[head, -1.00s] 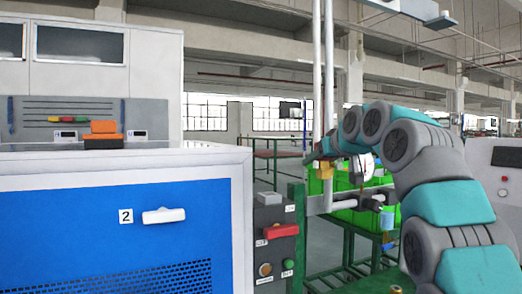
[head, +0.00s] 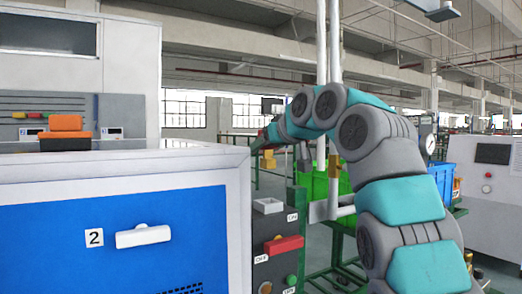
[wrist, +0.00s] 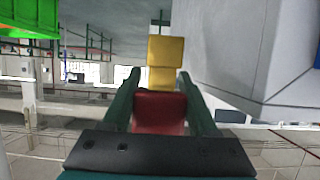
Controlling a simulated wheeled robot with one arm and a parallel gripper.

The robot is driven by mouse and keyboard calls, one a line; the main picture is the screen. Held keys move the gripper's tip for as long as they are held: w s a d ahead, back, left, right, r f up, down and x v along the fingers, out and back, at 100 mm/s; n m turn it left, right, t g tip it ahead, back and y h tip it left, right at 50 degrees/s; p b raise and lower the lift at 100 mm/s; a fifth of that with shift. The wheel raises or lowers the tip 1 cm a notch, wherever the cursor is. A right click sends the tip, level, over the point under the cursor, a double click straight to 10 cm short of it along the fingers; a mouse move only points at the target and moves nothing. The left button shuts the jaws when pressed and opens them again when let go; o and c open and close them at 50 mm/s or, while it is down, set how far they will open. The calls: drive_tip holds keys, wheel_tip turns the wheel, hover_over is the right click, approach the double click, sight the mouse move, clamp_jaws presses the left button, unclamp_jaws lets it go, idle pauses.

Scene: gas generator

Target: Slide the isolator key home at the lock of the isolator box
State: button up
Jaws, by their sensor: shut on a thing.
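My gripper (wrist: 160,98) is shut on the isolator key. In the wrist view the key shows a red grip (wrist: 159,110) between the green fingers and a yellow block-shaped part (wrist: 164,60) beyond it. In the head view the yellow part (head: 267,160) hangs below my fingers, in the air above the isolator box (head: 264,232). The box is dark grey, with a red handle (head: 284,245), ON and OFF labels and round buttons low down. A white-rimmed fitting (head: 268,205) sits at its top, apart from the key; I cannot tell whether this is the lock.
A large white cabinet with a blue front (head: 140,250) and a white handle (head: 143,236) stands close on the left. An orange item (head: 65,130) lies on its top. Green bins (head: 330,185), a blue bin (head: 441,180) and pipes (head: 334,45) stand behind my arm.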

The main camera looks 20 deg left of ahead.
drive_tip(key=shift+s, duration=0.1)
wheel_tip(320, 180, down, 6)
drive_tip(key=b, duration=0.6)
drive_tip(key=shift+r, duration=0.1)
drive_tip(key=shift+f+b, duration=2.05)
idle(1.3)
drive_tip(key=o, duration=1.5)
drive_tip(key=shift+d, duration=0.1)
drive_tip(key=b+v, duration=0.1)
drive_tip(key=v, duration=0.6)
drive_tip(key=shift+s+d+r, duration=0.15)
drive_tip(key=shift+s+d, duration=0.1)
